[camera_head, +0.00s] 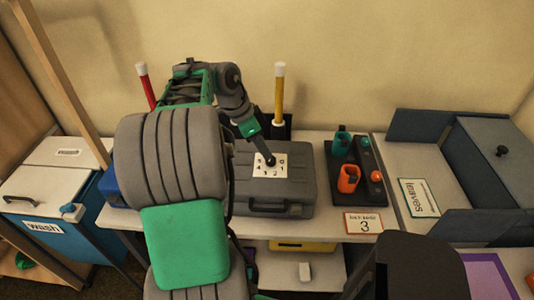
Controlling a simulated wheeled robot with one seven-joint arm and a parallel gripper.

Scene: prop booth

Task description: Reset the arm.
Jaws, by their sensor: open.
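My gripper (264,150) is small and dark in the head view, at the end of my arm's grey and green links. It points down at a white plate (257,173) with digits around its edge, on a grey case (297,192). A dark round spot at the plate's middle lies at its tip. I cannot tell whether that is a knob or part of the gripper, nor whether they touch. The jaws are open, and I see nothing held. My large arm links hide the left part of the case.
A dark rack (356,160) with teal and orange cups stands to the right, behind a "3" sign (365,223). A blue-walled tray (462,227) lies farther right. A red post (147,90) and a yellow post (279,95) rise behind. A "wash" bin (42,229) is at left.

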